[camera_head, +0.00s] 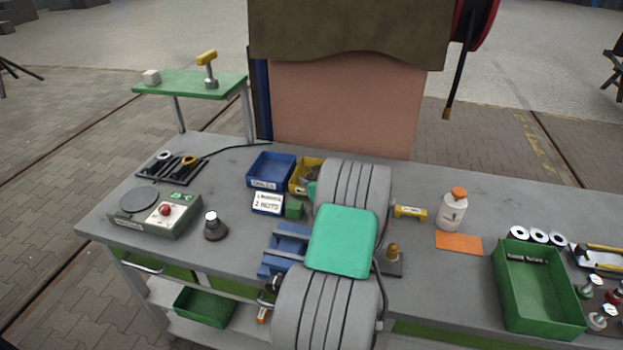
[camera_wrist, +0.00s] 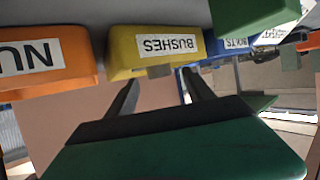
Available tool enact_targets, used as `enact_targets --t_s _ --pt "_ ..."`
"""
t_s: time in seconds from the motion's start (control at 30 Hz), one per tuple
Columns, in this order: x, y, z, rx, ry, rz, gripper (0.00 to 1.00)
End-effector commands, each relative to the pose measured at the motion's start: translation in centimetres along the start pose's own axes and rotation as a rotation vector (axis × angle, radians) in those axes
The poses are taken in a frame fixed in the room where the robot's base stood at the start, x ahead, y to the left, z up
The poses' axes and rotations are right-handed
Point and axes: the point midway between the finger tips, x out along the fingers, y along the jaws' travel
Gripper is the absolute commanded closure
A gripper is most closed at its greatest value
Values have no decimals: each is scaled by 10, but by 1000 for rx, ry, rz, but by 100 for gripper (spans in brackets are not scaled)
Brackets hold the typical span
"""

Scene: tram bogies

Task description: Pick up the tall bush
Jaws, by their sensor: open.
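I cannot tell for certain which piece is the tall bush. The yellow bin (camera_head: 297,183) holds brownish parts in the head view and is partly hidden by my arm. In the wrist view the yellow bin (camera_wrist: 120,68) carries an upside-down BUSHES label. My gripper (camera_wrist: 158,88) is open and empty, its two dark fingers pointing toward that bin's front. In the head view my arm covers the gripper. A brass-coloured piece (camera_head: 392,252) stands on a dark base right of my arm. A dark round piece with a light top (camera_head: 215,225) stands at left.
A blue bin (camera_head: 270,168) stands beside the yellow one. An orange bin (camera_wrist: 45,80) shows in the wrist view. A dark tray (camera_head: 150,174) with black parts lies at left. A bottle (camera_head: 452,212) and a green crate (camera_head: 543,325) stand at right.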

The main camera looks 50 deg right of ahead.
Motion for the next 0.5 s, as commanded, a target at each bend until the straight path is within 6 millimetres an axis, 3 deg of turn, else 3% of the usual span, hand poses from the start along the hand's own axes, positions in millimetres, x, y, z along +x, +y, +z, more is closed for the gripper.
enact_targets --t_s 0.1,0.33,0.5 --pt "13 0 -1 0 -1 0 39" --pt "16 0 0 0 0 0 39" --pt "16 0 0 0 0 0 53"
